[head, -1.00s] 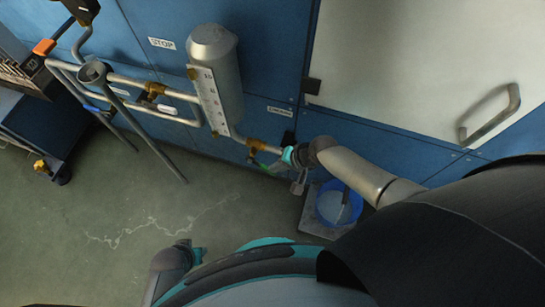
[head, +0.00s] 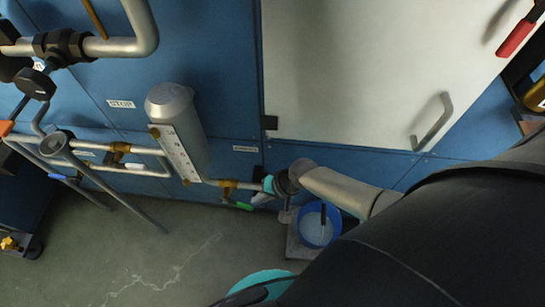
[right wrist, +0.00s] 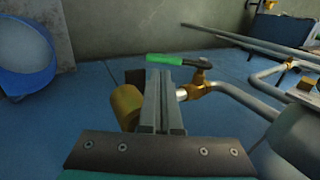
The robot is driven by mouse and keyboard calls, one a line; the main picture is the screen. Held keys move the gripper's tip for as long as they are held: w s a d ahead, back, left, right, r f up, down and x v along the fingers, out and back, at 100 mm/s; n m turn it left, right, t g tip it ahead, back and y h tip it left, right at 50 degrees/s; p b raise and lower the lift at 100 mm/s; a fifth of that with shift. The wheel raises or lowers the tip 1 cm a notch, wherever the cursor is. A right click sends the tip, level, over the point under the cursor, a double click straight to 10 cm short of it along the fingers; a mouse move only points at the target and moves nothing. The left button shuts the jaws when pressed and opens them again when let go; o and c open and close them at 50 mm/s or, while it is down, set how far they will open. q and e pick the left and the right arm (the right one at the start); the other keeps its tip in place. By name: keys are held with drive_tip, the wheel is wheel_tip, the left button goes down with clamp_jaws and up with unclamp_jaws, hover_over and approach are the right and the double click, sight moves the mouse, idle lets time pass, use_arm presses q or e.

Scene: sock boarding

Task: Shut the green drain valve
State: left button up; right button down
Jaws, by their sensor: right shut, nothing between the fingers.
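The green drain valve handle (head: 244,206) sits low on the blue cabinet front, on a brass valve body (head: 228,187) in the pipe below the grey cylinder. In the right wrist view the green handle (right wrist: 165,59) lies roughly along the pipe, just beyond my fingertips, its free end left of them. Its brass body (right wrist: 196,86) is right of the fingers. My right gripper (right wrist: 165,80) is shut and empty, its fingers hiding part of the pipe. In the head view my right gripper (head: 266,190) is right of the valve, its fingertips hard to make out. My left gripper is out of view.
A brass fitting (right wrist: 127,105) is close left of the fingers. A blue bucket (head: 318,228) stands on a grey slab (head: 295,240) below my right wrist. The grey cylinder (head: 180,130) and pipes (head: 100,150) are to the left. Open floor (head: 150,265) lies in front.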

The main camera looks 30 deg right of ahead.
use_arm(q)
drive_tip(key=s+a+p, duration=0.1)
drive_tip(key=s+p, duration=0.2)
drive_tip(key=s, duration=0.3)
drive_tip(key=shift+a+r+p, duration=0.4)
use_arm(e)
drive_tip(key=v, duration=0.7)
drive_tip(key=shift+r, duration=0.2)
drive_tip(key=shift+s+d, duration=0.1)
